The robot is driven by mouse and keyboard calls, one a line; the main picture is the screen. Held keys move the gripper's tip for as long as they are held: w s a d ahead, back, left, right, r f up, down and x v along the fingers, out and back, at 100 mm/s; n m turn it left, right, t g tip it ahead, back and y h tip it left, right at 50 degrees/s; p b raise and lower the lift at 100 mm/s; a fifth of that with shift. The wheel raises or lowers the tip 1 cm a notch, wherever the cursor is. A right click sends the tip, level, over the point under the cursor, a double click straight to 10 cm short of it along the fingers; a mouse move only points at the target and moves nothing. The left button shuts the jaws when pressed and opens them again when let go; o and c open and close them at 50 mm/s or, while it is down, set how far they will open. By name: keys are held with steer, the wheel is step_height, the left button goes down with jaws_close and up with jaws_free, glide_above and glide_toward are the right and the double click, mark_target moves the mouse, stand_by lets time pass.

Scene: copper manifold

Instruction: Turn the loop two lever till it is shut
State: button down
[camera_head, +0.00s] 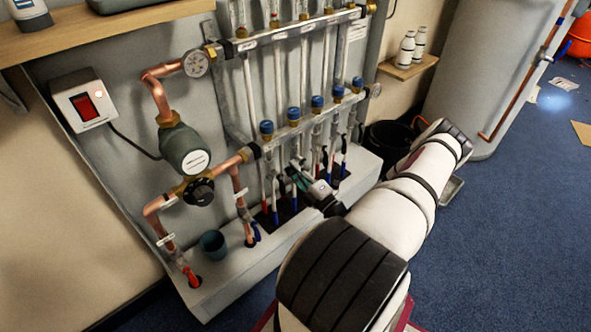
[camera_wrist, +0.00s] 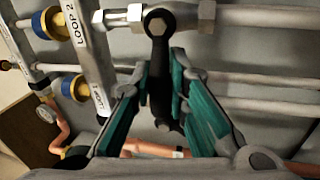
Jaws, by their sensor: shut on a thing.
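My gripper (camera_wrist: 160,72) has its two teal fingers on either side of a black valve lever (camera_wrist: 158,92) and is shut on it. The lever's round pivot end sits on a valve in a silver pipe (camera_wrist: 255,17) at the top of the wrist view. The lever points down in that picture, roughly square across the pipe. A LOOP 2 label (camera_wrist: 76,22) is on the manifold bar just left of this valve. In the head view my gripper (camera_head: 299,181) is low among the pipes under the lower bar, and the held lever is mostly hidden there.
Other loop pipes with levers stand close beside my gripper. The lower manifold bar (camera_head: 288,133) with several blue caps is above it. A grey ledge (camera_head: 275,240) lies below. A pump (camera_head: 184,148) and a teal cup (camera_head: 212,242) are to the left.

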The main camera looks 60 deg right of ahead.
steer(key=shift+r, duration=0.15)
steer(key=c, duration=1.6)
jaws_free()
steer(key=shift+o, duration=0.2)
steer(key=shift+s, duration=0.1)
steer(key=shift+s, duration=0.3)
steer(key=v, duration=1.1)
steer(key=shift+a, duration=0.1)
